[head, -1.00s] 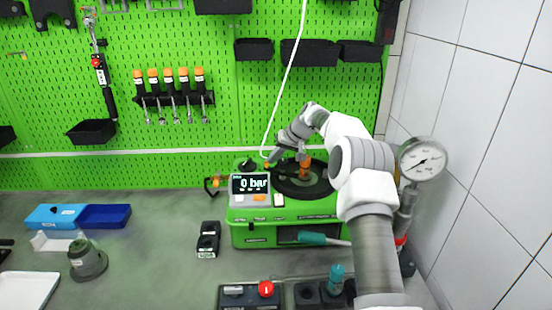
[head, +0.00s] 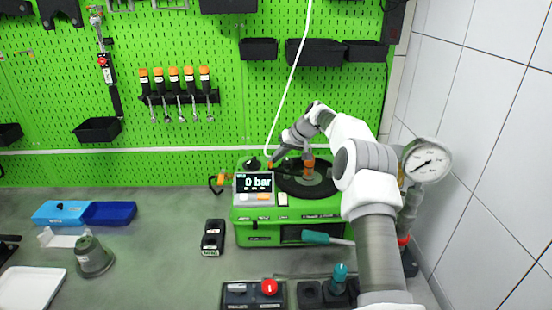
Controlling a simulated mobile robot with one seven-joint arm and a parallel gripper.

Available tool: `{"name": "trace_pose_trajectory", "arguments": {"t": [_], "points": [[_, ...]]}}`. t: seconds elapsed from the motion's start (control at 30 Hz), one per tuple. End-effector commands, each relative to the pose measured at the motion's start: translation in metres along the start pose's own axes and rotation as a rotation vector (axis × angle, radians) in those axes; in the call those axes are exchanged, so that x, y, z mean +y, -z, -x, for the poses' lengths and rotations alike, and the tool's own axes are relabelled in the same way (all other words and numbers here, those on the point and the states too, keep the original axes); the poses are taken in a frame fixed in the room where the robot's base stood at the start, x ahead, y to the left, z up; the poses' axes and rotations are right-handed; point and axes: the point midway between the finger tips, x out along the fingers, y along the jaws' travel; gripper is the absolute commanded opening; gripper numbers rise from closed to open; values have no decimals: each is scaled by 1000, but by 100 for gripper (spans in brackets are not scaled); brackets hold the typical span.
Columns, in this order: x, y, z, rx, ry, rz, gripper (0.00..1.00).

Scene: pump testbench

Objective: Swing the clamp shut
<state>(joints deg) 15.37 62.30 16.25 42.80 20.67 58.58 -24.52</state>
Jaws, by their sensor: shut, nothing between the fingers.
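The green pump testbench unit (head: 262,240) stands on the bench, its display reading 0 bar. A dark round plate (head: 322,190) lies on its top, with an upright orange part (head: 308,167) near the middle. A small orange tip (head: 270,165) shows at the plate's left, by the black knob (head: 252,163); I cannot tell for sure which part is the clamp. My gripper (head: 276,160) is shut and empty, reaching down-left over the top of the unit close to this tip. Whether it touches anything is too small to tell. My arm hides the right of the plate.
A pressure gauge (head: 427,159) stands to the right, close to my arm and the tiled wall. A teal-handled tool (head: 318,238) lies at the unit's front. A control box with a red button (head: 269,287) is in front. The bench left of the unit has free room.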

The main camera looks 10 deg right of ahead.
Motion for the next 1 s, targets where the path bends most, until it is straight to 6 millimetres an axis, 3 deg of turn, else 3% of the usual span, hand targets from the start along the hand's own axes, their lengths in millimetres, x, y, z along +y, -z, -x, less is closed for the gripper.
{"name": "trace_pose_trajectory", "arguments": {"t": [0.73, 0.87, 1.0], "points": [[0, 0, 1, 1, 0, 0, 0], [1, 1, 11, 3, -1, 0, 0], [1, 0, 37, 5, -2, 0, 0]]}}
